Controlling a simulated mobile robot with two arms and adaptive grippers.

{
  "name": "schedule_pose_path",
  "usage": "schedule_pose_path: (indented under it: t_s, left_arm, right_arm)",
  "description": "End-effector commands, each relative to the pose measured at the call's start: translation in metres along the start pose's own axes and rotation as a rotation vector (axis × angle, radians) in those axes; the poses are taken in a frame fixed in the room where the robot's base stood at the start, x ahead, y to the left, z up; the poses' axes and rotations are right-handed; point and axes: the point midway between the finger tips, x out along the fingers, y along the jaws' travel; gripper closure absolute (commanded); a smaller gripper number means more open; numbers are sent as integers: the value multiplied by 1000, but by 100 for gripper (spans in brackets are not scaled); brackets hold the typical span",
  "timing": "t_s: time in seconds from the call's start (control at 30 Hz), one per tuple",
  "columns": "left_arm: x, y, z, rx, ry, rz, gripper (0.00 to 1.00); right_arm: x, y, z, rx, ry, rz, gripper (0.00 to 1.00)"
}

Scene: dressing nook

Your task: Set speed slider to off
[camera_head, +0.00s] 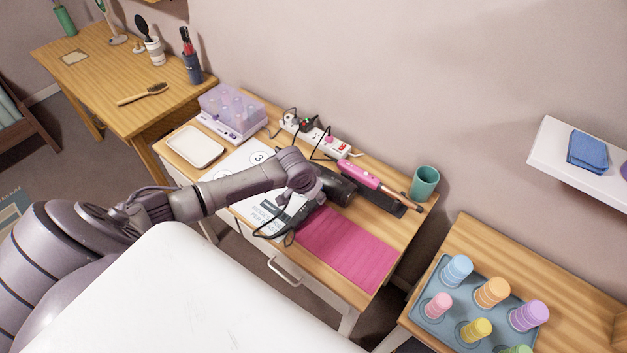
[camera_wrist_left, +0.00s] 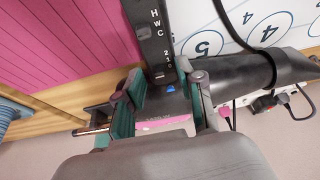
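A black hair dryer (camera_head: 336,186) lies on the dressing table, and its barrel also shows in the left wrist view (camera_wrist_left: 245,78). Its handle (camera_wrist_left: 152,30) carries the letters H W C and the numbers 2 1 0. A small blue button (camera_wrist_left: 171,88) sits below the numbers. I cannot make out the position of the speed slider. In the left wrist view my left gripper (camera_wrist_left: 166,88) is open, with its teal fingertips apart on either side of the dryer near the handle's base. I cannot tell whether they touch it. My right gripper is not in view.
A pink mat (camera_head: 345,248) lies in front, a numbered sheet (camera_head: 240,165) to the left. A power strip (camera_head: 322,138) with cables lies at the back. A cable crosses near the dryer.

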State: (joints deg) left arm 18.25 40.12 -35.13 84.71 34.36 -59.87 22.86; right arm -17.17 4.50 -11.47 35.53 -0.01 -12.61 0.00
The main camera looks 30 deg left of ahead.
Motion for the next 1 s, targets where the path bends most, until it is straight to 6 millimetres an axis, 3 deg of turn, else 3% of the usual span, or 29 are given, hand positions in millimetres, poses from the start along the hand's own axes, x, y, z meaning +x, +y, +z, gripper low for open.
schedule_pose_path:
  t_s: [0.27,0.7,1.0]
  left_arm:
    - [-7,0,0,1,1,1,62]
    - [-92,0,0,3,2,-1,62]
    - [-121,0,0,1,1,0,62]
  right_arm:
    - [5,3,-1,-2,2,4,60]
    - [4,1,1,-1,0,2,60]
    - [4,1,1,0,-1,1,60]
